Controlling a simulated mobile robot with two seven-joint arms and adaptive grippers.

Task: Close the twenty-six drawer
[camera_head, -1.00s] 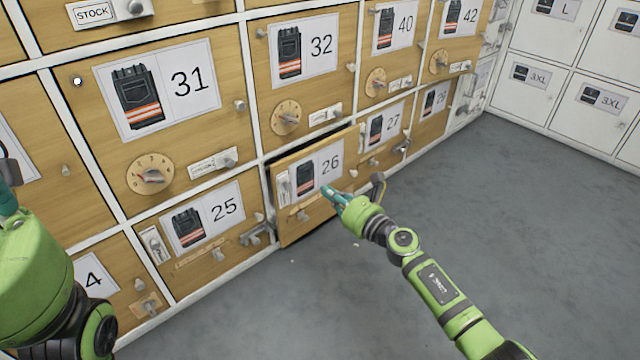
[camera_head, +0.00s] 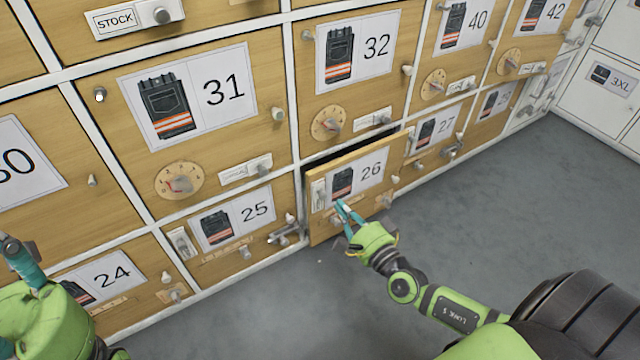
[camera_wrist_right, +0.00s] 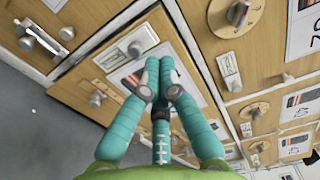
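The twenty-six drawer (camera_head: 322,228) is a wooden front with a vest picture and the number 26, in the bottom row. It stands out from the cabinet, with a dark gap along its top. In the right wrist view its front (camera_wrist_right: 75,84) lies beyond my fingers, which cover part of its card. My right gripper (camera_head: 342,208) is at the front's lower middle; its teal fingertips (camera_wrist_right: 160,68) look together, with nothing seen between them. I cannot tell whether they touch the front. My left gripper (camera_head: 14,246) is at the left edge, partly cut off, away from this drawer.
Drawer 25 (camera_head: 278,190) on the left and drawer 27 (camera_head: 410,155) on the right carry protruding knobs and latches. Drawer 32 (camera_head: 305,105) with a dial is above. Grey floor (camera_head: 290,310) is open in front. White lockers (camera_head: 585,105) stand at the far right.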

